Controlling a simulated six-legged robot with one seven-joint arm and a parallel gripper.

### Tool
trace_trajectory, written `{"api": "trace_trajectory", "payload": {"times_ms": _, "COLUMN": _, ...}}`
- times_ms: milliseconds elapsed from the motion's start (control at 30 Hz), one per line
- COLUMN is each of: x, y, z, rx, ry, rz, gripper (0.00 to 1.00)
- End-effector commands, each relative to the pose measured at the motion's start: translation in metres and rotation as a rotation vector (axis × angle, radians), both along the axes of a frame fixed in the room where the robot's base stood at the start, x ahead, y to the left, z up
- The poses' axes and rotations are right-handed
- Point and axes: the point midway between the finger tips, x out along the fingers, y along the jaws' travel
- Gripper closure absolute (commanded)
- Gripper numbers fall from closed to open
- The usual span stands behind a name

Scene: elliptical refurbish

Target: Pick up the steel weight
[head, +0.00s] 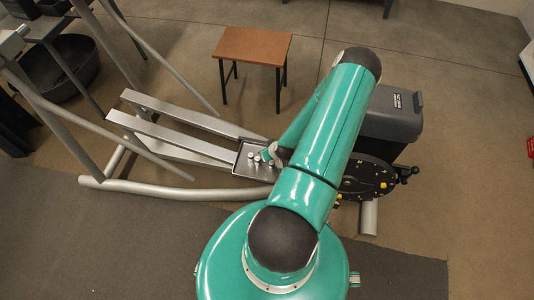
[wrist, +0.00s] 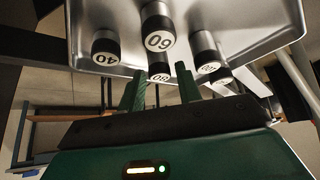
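Several short steel cylinder weights with black bands and white numbered ends stand on a metal tray (wrist: 90,20), which also shows in the head view (head: 243,168). In the wrist view the weight marked 40 (wrist: 105,46) is at left and the one marked 60 (wrist: 158,30) is in the middle. The weight marked 80 (wrist: 159,70) lies behind it, in line with the gap between my fingers. Two more weights (wrist: 207,58) are at right, their numbers hard to read. My gripper (wrist: 162,88) is open, its two green fingers apart with nothing clearly held. Whether they touch a weight I cannot tell.
The tray sits on the grey elliptical frame (head: 120,185), with rails (head: 165,110) to the left. A dark housing (head: 392,115) and a black disc (head: 370,178) stand at right. A small wooden-topped table (head: 252,45) is behind.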

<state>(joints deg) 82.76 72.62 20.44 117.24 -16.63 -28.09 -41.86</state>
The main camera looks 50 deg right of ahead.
Motion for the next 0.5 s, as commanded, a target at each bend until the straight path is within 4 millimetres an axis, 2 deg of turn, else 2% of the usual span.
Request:
{"api": "trace_trajectory", "payload": {"times_ms": 100, "x": 0.0072, "y": -0.0023, "z": -0.0107, "rx": 0.0, "ry": -0.002, "rz": 0.001, "gripper": 0.66}}
{"api": "trace_trajectory", "payload": {"times_ms": 367, "x": 0.0087, "y": -0.0031, "z": -0.0129, "rx": -0.001, "ry": -0.002, "rz": 0.001, "gripper": 0.66}}
{"api": "trace_trajectory", "payload": {"times_ms": 500, "x": 0.0085, "y": -0.0032, "z": -0.0128, "rx": -0.001, "ry": -0.001, "rz": 0.001, "gripper": 0.91}}
